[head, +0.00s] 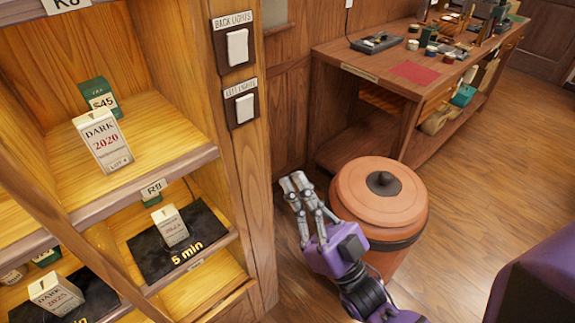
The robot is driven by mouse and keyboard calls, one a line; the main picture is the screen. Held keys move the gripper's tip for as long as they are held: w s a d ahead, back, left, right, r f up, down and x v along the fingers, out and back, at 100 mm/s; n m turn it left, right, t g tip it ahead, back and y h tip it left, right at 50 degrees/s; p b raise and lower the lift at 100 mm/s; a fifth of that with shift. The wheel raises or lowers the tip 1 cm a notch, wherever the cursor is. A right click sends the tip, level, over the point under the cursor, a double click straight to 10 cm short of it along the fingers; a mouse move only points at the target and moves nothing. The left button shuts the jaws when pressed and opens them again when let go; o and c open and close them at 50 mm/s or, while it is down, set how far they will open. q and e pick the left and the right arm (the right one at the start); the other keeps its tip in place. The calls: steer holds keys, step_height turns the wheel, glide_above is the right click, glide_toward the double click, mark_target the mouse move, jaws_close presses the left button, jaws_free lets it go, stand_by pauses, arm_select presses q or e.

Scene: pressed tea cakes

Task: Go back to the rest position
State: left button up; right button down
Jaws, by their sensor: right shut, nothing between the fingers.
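My right gripper (298,183) shows at the lower middle of the head view, on a purple arm that comes in from the bottom right. Its grey fingers are shut with nothing between them and point up and to the left. It appears in front of the left edge of a lidded terracotta-coloured bin (383,193); whether they touch I cannot tell. My left gripper is not in view.
Wooden shelves on the left hold a box marked DARK 2020 (103,141), a green box (100,95) and black mats (140,252). Light switches (238,46) sit on the post. A wooden workbench (377,80) stands behind the bin. Floor (475,185) is clear at right.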

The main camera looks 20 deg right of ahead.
steer(key=shift+s+d+f, duration=0.15)
steer(key=shift+s+f, duration=0.2)
stand_by(0.3)
